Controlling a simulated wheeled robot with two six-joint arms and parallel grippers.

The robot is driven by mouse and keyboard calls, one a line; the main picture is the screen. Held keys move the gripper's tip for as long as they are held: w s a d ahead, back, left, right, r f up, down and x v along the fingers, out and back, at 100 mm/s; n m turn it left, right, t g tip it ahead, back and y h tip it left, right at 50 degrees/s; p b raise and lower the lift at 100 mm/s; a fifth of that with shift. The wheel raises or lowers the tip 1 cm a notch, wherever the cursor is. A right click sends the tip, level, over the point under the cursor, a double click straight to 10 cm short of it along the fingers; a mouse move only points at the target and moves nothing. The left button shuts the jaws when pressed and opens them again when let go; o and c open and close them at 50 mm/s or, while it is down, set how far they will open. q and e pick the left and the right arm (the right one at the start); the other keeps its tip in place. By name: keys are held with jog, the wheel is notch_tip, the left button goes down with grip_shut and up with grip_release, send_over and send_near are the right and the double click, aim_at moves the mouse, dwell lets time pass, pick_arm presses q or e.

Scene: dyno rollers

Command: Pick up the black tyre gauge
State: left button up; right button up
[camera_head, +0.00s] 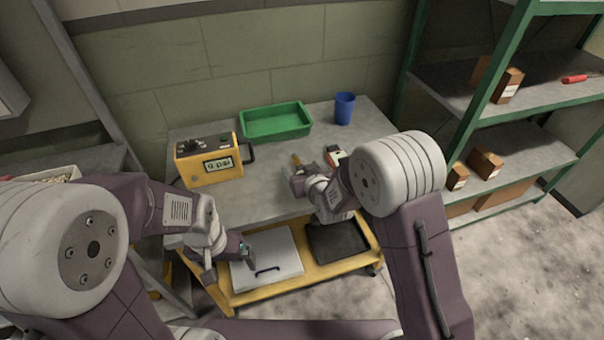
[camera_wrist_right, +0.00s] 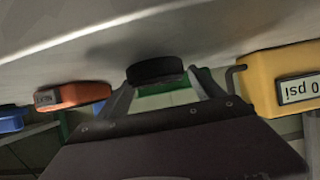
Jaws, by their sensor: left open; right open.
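A black rounded object, which looks like the tyre gauge (camera_wrist_right: 155,70), shows in the right wrist view against the grey bench top (camera_wrist_right: 60,40). My right gripper (camera_wrist_right: 162,88) is open, with one finger on each side of the gauge at the fingertips. I cannot tell whether the fingers touch it. In the head view my right gripper (camera_head: 297,178) is low over the bench's front part, and its wrist hides most of the gauge. My left gripper (camera_head: 246,252) is open and empty over the yellow cart.
A yellow box with a psi display (camera_head: 208,160), a green tray (camera_head: 276,122) and a blue cup (camera_head: 344,108) stand on the bench. A red-orange item (camera_wrist_right: 72,95) lies beside the gauge. The yellow cart (camera_head: 270,288) and green shelving (camera_head: 490,90) stand close by.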

jog(key=shift+s, duration=0.1)
jog(key=c, duration=1.4)
jog(key=shift+r, duration=0.15)
jog(key=shift+c, duration=0.2)
notch_tip(320, 180, up, 5)
jog(key=shift+s+f+p, duration=0.1)
jog(key=shift+f+p, duration=0.1)
jog(key=shift+p, duration=0.25)
jog(key=shift+r+b+v, duration=0.15)
jog(key=shift+b+v, duration=0.2)
jog(key=shift+v, duration=2.9)
jog(key=shift+r+b+v, duration=0.15)
jog(key=shift+b+v, duration=0.2)
jog(key=shift+v, duration=2.9)
